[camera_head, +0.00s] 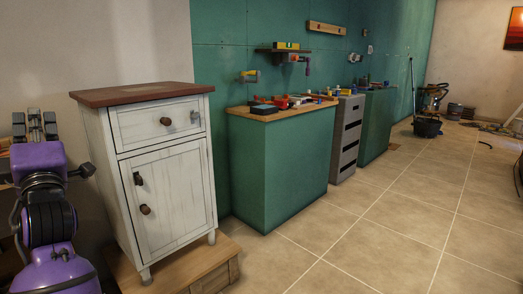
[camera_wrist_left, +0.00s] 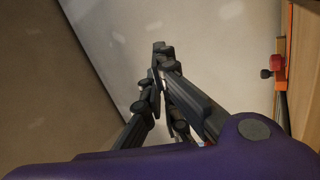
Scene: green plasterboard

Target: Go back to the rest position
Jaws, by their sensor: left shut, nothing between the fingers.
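My left gripper (camera_head: 35,124) is at the left edge of the head view, raised on my purple arm, fingers pointing up. It stands left of the white cabinet, apart from it in the picture. In the left wrist view the black fingers (camera_wrist_left: 161,65) come together at the tips, shut with nothing between them. A pale wall or panel surface lies behind them. My right gripper is in neither view.
A white cabinet (camera_head: 166,165) with a brown top stands on a wooden platform (camera_head: 185,268) close by. A green workbench (camera_head: 283,165) carries tools. A grey drawer unit (camera_head: 346,140) stands beyond. The tiled floor (camera_head: 400,230) at right is mostly clear.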

